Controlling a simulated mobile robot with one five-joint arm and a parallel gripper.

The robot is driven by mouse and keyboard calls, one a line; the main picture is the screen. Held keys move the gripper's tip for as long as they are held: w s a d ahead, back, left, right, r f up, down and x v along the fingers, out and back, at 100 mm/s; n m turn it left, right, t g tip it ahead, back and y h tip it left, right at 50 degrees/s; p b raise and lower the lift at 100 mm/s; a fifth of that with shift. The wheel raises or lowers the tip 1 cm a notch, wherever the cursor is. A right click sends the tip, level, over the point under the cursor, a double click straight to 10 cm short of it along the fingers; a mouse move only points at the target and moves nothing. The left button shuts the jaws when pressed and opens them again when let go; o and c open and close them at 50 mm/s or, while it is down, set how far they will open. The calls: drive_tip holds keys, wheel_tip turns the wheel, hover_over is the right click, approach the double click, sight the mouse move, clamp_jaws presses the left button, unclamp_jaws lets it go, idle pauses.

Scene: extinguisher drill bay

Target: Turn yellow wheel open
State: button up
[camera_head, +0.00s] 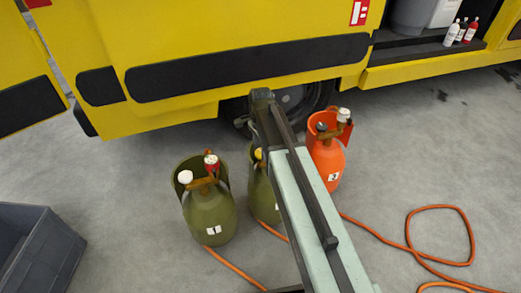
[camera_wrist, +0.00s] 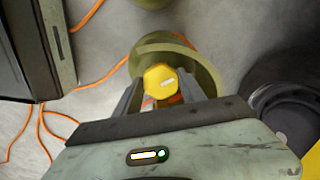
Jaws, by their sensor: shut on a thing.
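The yellow wheel (camera_wrist: 159,81) sits between my gripper's two fingers in the wrist view, on top of an olive green cylinder (camera_wrist: 204,68) with a raised collar. A pale mark shows on the wheel's face. My gripper (camera_wrist: 158,92) is shut on the yellow wheel. In the head view, a sliver of the yellow wheel (camera_head: 258,154) shows beside my arm, and the middle green cylinder (camera_head: 262,195) is partly hidden behind the arm. The fingers are hidden in that view.
A green cylinder marked 1 (camera_head: 208,215) with a red wheel (camera_head: 211,161) stands left. An orange cylinder marked 3 (camera_head: 327,165) stands right. Orange hoses (camera_head: 408,250) cross the floor. A yellow vehicle (camera_head: 180,30) stands behind, and a grey crate (camera_head: 35,245) is at lower left.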

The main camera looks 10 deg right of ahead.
drive_tip(key=n, duration=0.4)
drive_tip(key=shift+s+n, duration=0.1)
drive_tip(key=shift+n, duration=0.2)
drive_tip(key=n, duration=0.3)
drive_tip(key=shift+n, duration=0.4)
drive_tip(key=n, duration=0.4)
drive_tip(key=shift+d, duration=0.15)
drive_tip(key=n, duration=0.4)
drive_tip(key=shift+d, duration=0.1)
drive_tip(key=n, duration=0.5)
drive_tip(key=shift+d+n, duration=0.1)
drive_tip(key=shift+n, duration=2.3)
drive_tip(key=shift+d, duration=0.1)
